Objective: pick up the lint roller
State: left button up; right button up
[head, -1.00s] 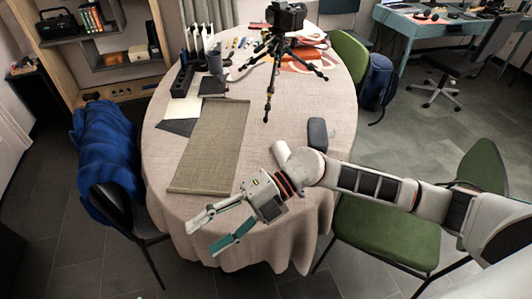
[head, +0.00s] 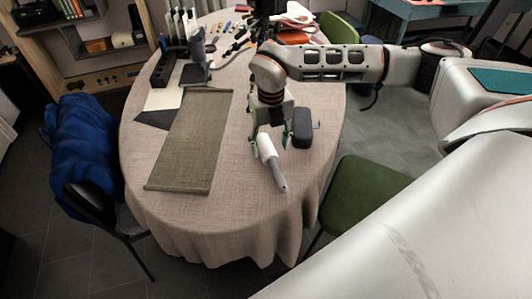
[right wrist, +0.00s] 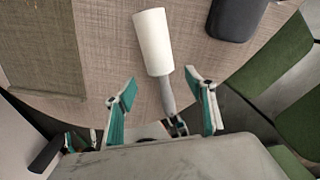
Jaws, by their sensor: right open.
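The lint roller (head: 269,153) lies on the cloth-covered round table near its front right side, its white roll away from the edge and its grey handle towards it. My right gripper (head: 268,139) points down over it, jaws apart. In the right wrist view the open fingers (right wrist: 160,82) stand on either side of the roller's grey handle (right wrist: 168,95), with the white roll beyond the tips. Whether they touch it I cannot tell.
A dark rounded case (head: 302,128) lies just right of the roller. A woven runner (head: 195,140) lies to the left. A dark stand (head: 197,60) and small items are at the back. Green chairs (head: 362,195) and a blue-draped chair (head: 80,150) flank the table.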

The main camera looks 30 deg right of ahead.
aim_at(271, 155)
jog(key=f, duration=0.5)
jog(key=shift+s+f, duration=0.1)
jog(key=shift+s, duration=0.1)
jog(key=c, duration=1.3)
